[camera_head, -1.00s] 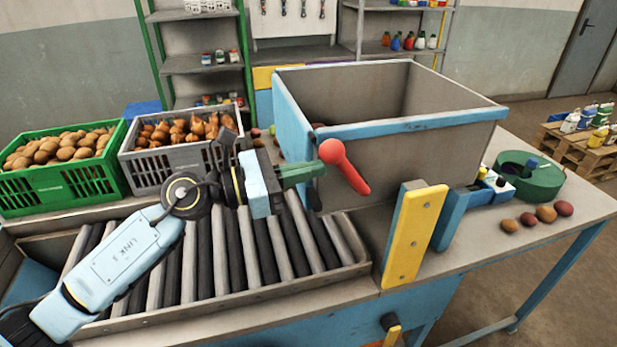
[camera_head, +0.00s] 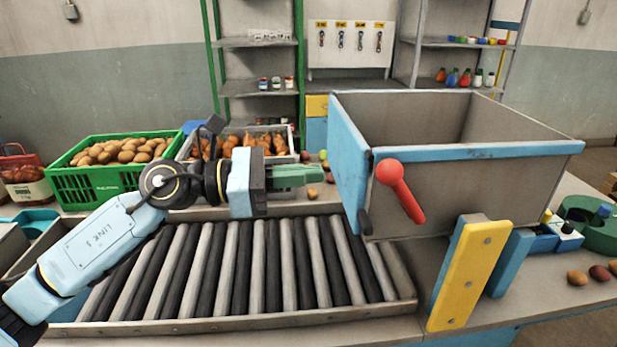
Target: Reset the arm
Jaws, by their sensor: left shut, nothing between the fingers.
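My left arm comes in from the left, above the roller conveyor (camera_head: 255,262). Its left gripper (camera_head: 318,174) has green fingers that point right and are shut with nothing between them. The fingertips are near the left side of the large grey hopper (camera_head: 452,152) with blue edges. The red-knobbed lever (camera_head: 402,192) on the hopper's front is to the right of the fingertips, apart from them. My right gripper is not in view.
A yellow upright plate (camera_head: 468,277) stands below the hopper. A green round container (camera_head: 590,222) and several loose potatoes are at the right.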

